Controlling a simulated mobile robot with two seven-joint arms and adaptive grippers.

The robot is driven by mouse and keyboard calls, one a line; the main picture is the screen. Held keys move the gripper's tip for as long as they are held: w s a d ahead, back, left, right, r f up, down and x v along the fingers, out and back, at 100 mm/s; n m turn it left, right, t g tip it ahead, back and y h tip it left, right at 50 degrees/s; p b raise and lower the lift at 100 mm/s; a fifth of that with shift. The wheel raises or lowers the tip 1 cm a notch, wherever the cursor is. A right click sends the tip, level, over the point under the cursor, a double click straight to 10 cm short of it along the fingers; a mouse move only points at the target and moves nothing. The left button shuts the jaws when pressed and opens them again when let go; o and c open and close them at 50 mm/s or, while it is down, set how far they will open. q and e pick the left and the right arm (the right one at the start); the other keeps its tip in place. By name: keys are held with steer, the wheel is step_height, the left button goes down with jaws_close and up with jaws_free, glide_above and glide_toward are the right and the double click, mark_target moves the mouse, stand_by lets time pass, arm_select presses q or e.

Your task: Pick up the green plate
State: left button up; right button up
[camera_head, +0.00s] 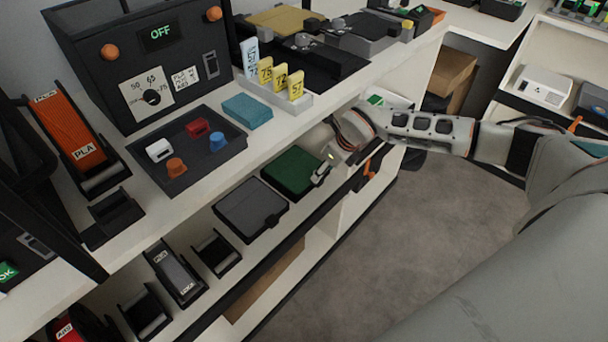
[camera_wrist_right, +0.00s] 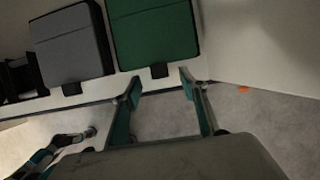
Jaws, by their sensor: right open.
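The green plate (camera_head: 292,171) lies flat on the lower shelf, with a black edge. It also shows in the right wrist view (camera_wrist_right: 153,35), where a small dark tab (camera_wrist_right: 159,71) on its near side faces my gripper. My right gripper (camera_head: 325,172) reaches in from the right at the plate's right side. In the wrist view its two fingers (camera_wrist_right: 160,82) are spread with nothing between them, one on each side of the tab. I cannot tell whether they touch the plate.
A grey plate (camera_head: 250,208) lies close to the left of the green one. Spool holders (camera_head: 174,273) stand farther left on the lower shelf (camera_head: 226,286). The upper shelf (camera_head: 225,165) overhangs, carrying a dark tray (camera_head: 187,165) and a control box. The floor (camera_head: 390,240) in front is clear.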

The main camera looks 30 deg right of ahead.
mark_target(320, 181)
steer(key=x, duration=0.1)
steer(key=b+x, duration=0.1)
steer(key=x, duration=0.3)
steer(key=shift+s+f+b, duration=0.3)
steer(key=shift+s+b, duration=0.05)
steer(key=shift+w, duration=0.1)
steer(key=shift+r, duration=0.2)
jaws_close()
